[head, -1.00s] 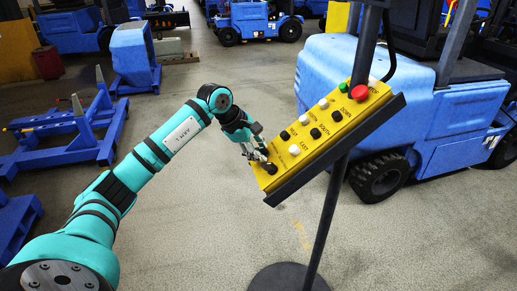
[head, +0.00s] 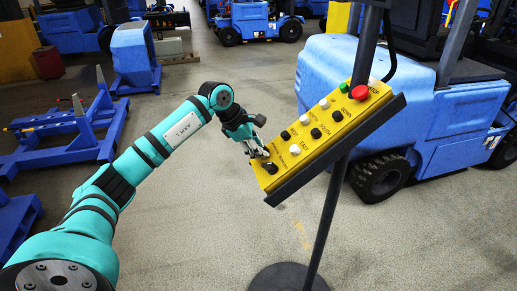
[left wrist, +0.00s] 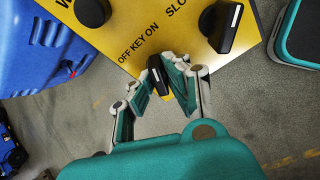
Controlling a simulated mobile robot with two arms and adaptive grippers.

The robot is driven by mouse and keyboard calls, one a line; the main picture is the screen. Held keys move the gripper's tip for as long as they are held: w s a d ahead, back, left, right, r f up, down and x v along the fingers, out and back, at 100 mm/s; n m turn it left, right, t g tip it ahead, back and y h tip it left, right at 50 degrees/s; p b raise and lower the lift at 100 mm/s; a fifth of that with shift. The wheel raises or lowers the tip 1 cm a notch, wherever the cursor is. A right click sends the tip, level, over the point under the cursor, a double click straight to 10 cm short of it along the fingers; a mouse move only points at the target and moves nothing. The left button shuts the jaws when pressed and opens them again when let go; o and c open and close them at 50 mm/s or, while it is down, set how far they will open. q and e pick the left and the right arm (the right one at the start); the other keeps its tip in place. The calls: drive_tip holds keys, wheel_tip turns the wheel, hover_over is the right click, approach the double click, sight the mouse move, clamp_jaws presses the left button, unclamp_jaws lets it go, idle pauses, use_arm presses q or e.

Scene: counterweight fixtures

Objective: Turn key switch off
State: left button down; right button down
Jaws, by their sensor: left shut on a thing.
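The yellow control panel (head: 291,146) hangs tilted on a dark post. In the left wrist view, the key switch (left wrist: 157,76) is a black knob beside the printed words "OFF KEY ON". My left gripper (left wrist: 166,84) has its fingers on both sides of this knob and is shut on it. In the head view my left gripper (head: 261,152) is at the panel's lower left edge, and its fingers mostly hide the key switch. The knob's exact angle is hard to tell. My right gripper is not in view.
A second black knob (left wrist: 222,28), marked "SLO...", sits close to the right finger. Push buttons and a red button (head: 359,92) are higher on the panel. The post's round base (head: 288,278) stands on the floor. A blue forklift (head: 420,125) is behind.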

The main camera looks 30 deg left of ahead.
use_arm(q)
drive_tip(key=n, duration=0.3)
drive_tip(key=n+g, duration=0.1)
drive_tip(key=n, duration=0.2)
drive_tip(key=shift+d+f+h+p, duration=0.1)
drive_tip(key=shift+f+h+p, duration=0.05)
drive_tip(key=shift+h+p, duration=0.15)
drive_tip(key=n, duration=0.3)
drive_tip(key=shift+s+p, duration=0.1)
drive_tip(key=shift+p, duration=0.25)
drive_tip(key=shift+n+h+p, duration=0.3)
drive_tip(key=shift+n+h, duration=0.2)
drive_tip(key=shift+n, duration=1.2)
drive_tip(key=shift+f, duration=0.1)
drive_tip(key=c, duration=1.4)
unclamp_jaws()
drive_tip(key=shift+o, duration=0.2)
